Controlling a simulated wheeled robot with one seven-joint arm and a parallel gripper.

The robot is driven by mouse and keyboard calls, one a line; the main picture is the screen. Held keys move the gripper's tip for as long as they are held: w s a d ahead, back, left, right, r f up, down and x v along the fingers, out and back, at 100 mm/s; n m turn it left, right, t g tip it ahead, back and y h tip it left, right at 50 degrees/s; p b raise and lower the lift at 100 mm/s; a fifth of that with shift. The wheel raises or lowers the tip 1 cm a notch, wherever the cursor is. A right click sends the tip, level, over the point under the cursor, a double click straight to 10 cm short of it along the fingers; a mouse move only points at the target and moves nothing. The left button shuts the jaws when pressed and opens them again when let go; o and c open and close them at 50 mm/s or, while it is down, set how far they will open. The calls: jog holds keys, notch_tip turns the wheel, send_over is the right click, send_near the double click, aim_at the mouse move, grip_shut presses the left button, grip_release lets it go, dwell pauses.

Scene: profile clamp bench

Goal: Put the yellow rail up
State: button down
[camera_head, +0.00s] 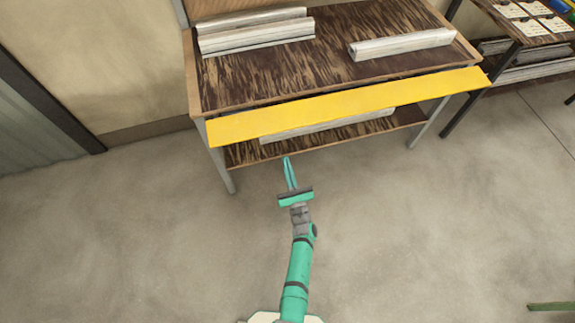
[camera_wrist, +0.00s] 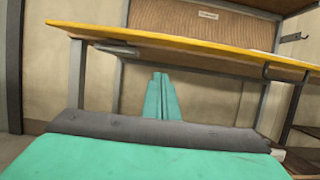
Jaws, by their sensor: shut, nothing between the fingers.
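The yellow rail (camera_head: 350,107) is a long flat bar along the front edge of the bench, running slightly upward to the right in the head view. It also shows in the wrist view (camera_wrist: 180,44) as a thin yellow strip across the upper part. My gripper (camera_head: 287,160) is below and in front of the rail, apart from it, with its fingers pointing toward the bench. In the wrist view its teal fingers (camera_wrist: 160,76) are together and empty, below the rail. How the rail is held at the bench edge is not clear.
The bench top (camera_head: 300,75) carries pale metal profiles (camera_head: 255,31) at left and another profile (camera_head: 400,44) at right. A lower shelf (camera_head: 245,153) holds one more. A second table (camera_head: 535,40) stands at right. The floor (camera_head: 130,240) around my arm is clear.

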jog(key=w+a+r, duration=0.2)
jog(key=w+r, duration=0.3)
jog(key=r, duration=0.1)
jog(key=shift+w+r, duration=0.15)
jog(key=shift+w, duration=0.2)
jog(key=shift+w+a, duration=0.1)
jog(key=shift+a, duration=0.05)
dwell(0.3)
